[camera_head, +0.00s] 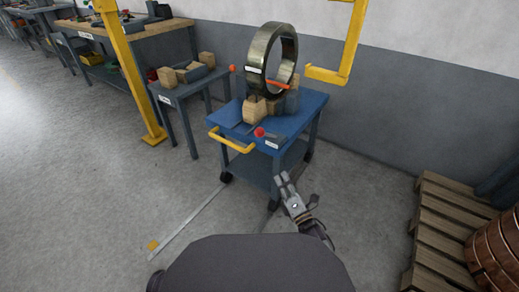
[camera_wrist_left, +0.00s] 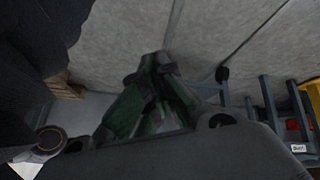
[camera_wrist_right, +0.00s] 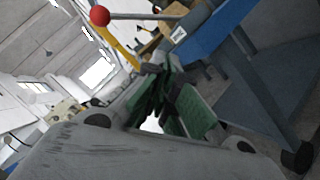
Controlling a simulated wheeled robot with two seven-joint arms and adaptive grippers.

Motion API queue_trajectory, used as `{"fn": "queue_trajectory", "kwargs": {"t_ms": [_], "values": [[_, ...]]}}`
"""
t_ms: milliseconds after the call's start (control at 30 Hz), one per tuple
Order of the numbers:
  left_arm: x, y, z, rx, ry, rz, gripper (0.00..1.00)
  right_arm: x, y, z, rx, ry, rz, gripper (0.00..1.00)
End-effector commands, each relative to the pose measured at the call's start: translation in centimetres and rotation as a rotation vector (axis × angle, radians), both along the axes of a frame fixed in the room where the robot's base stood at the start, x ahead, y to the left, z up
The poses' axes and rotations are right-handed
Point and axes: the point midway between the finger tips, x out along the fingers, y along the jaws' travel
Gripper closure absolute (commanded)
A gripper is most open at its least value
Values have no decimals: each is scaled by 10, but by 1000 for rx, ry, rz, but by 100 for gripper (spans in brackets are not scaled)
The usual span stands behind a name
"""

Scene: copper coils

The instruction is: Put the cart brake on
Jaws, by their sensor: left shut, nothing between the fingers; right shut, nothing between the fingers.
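The blue cart (camera_head: 312,103) stands ahead, with a yellow push handle (camera_head: 232,142) on its front left. A red ball knob (camera_head: 260,132) sits at the cart's front edge near a small white label. The right wrist view shows a red ball knob (camera_wrist_right: 99,16) on a grey rod, beside the blue cart top (camera_wrist_right: 208,38). My right gripper (camera_head: 282,178) is shut and empty, lower than the cart top and in front of its right side, apart from the knob. My left gripper (camera_wrist_left: 157,62) is shut and empty over the floor; the head view does not show it.
A large metal coil (camera_head: 257,62) stands on the cart among wooden blocks (camera_head: 254,109). A grey side table (camera_head: 178,92) and yellow post (camera_head: 130,75) are left. A yellow hook (camera_head: 343,60) hangs behind. A wooden pallet (camera_head: 437,235) is right. The floor front left is mostly free.

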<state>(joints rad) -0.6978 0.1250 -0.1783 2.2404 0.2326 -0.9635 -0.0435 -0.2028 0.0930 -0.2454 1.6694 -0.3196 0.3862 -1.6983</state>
Motion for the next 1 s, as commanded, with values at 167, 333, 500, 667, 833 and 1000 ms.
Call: {"fn": "queue_trajectory", "kwargs": {"t_ms": [167, 333, 500, 667, 833, 1000], "values": [[-1, -4, -5, -20, -12, 5, 100, -4, 12, 6, -86, -128, 22, 100], [-2, -8, -9, -37, -23, 12, 100, -11, 22, 10, -163, -255, 38, 100], [-3, -11, -13, -53, -32, 17, 100, -18, 31, 14, -226, -366, 47, 100], [-4, -13, -15, -61, -38, 20, 100, -23, 36, 16, -259, -431, 51, 100], [-4, -13, -15, -65, -41, 21, 100, -25, 38, 17, -270, -457, 51, 100], [-4, -13, -15, -65, -41, 21, 100, -25, 38, 17, -270, -457, 51, 100]]}}
